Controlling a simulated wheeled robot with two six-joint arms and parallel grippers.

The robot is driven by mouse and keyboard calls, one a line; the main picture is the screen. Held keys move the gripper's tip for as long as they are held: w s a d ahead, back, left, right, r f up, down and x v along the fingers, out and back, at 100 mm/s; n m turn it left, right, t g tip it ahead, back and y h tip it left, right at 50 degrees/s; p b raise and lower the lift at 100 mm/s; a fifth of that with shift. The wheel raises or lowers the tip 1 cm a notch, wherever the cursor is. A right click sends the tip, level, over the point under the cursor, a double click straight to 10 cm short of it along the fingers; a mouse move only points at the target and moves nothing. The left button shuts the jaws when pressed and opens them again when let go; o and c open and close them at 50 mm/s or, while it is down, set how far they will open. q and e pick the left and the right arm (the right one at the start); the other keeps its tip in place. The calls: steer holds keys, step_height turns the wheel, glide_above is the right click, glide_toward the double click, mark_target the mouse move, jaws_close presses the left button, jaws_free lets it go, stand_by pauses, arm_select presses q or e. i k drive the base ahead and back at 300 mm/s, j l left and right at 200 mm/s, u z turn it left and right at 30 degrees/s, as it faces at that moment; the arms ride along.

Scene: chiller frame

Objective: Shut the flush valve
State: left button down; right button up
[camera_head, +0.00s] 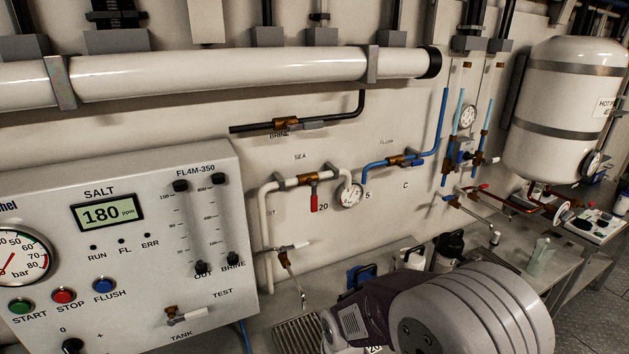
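The flush valve (398,161) is a small brass valve on a blue pipe on the wall, right of centre, just under a small "FLUSH" label. A short lever appears to lie along the pipe at its right side; its exact position is too small to tell surely. Neither gripper is in view. A large grey and dark rounded link of my own arm fills the bottom right of centre, below the valve and apart from it.
The control panel (120,240) juts out at left. Left of the flush valve are a brine valve (286,124), a red-handled sea valve (313,196) and a gauge (350,194). A white tank (565,110) stands right. Bottles (447,250) and a counter lie below.

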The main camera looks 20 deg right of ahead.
mark_target(413, 163)
steer(key=k+l, duration=0.1)
steer(key=l, duration=0.3)
steer(key=l+u, duration=0.1)
steer(key=l, duration=0.3)
steer(key=k+l, duration=0.15)
steer(key=l, duration=0.25)
steer(key=k+l, duration=0.1)
steer(key=l, duration=0.35)
steer(key=u, duration=0.05)
